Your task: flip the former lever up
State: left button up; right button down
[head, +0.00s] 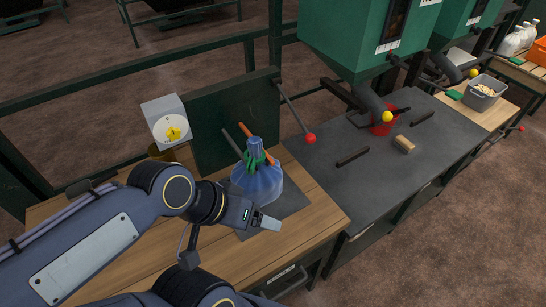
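A dark lever with a red ball knob (309,138) slopes down to the right from the edge of the green panel (222,122). Its knob is the low end, over the dark worktop. I cannot tell for sure that this is the former lever. A blue bag with a gathered neck and green tie (258,182) stands upright on a dark mat beside the panel. My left gripper (268,222) is in front of the bag's lower right side, well below the red knob. Its fingertips are too small to tell open from shut. My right gripper is not in view.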

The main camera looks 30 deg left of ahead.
aim_at(309, 138)
jog(key=i+l+u, duration=0.15)
jog(key=l, duration=0.2)
jog(key=i+l+u, duration=0.15)
jog(key=l, duration=0.2)
jog(key=i+l+u, duration=0.15)
jog(key=l, duration=0.25)
